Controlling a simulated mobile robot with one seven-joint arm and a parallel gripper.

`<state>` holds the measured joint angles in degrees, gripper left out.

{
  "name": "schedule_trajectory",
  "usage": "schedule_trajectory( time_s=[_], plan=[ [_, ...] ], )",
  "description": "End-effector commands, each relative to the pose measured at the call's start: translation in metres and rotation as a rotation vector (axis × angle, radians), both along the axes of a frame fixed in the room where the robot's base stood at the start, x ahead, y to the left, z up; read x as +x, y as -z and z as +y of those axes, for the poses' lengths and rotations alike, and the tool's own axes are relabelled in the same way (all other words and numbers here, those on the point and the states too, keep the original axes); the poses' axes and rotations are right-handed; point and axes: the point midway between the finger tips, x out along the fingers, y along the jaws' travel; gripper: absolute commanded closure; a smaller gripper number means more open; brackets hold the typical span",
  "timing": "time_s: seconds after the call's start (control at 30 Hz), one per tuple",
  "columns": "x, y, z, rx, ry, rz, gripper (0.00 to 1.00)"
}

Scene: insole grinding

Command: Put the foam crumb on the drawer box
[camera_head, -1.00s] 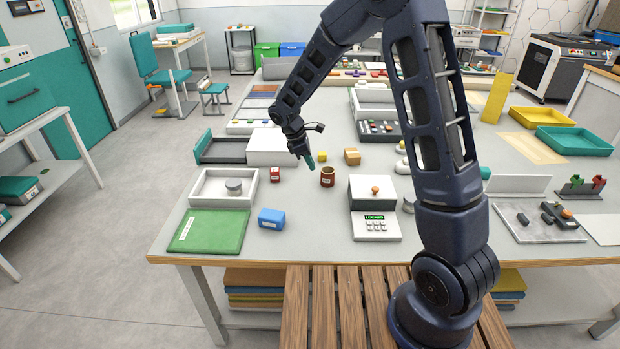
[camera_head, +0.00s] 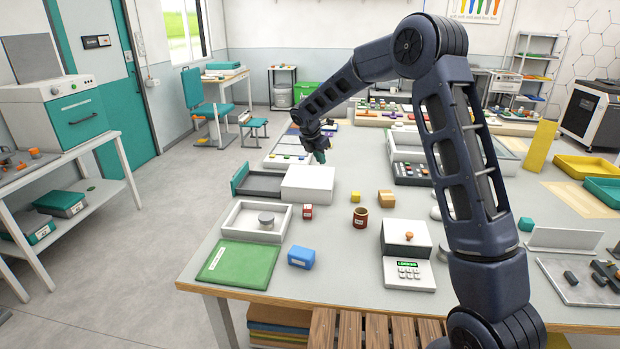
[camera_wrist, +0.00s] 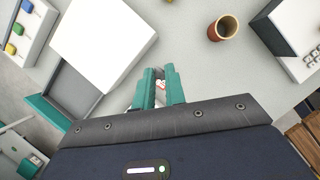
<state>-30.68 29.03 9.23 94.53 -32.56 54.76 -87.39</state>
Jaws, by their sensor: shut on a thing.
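The drawer box (camera_head: 308,184) is a white box with a flat, bare top and a dark drawer pulled out to the left with a teal front. It also shows in the wrist view (camera_wrist: 105,42), left of the fingers. The crumb is not clearly visible. A red and white patch (camera_wrist: 160,84) shows between the fingers.
A white tray (camera_head: 232,220) with a grey disc, a green mat (camera_head: 238,264) and a scale (camera_head: 408,272) lie nearer.

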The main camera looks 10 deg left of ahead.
Motion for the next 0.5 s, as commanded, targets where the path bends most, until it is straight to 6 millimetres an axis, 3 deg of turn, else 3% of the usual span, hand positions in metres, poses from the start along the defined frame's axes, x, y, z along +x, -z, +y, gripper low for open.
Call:
schedule_trajectory(
  time_s=[0.3,0.5],
  plan=[
    [0.075,-0.027,0.033,0.004,-0.379,-0.002,1.00],
    [0.106,-0.039,0.045,0.001,-0.542,0.000,1.00]
  ],
)
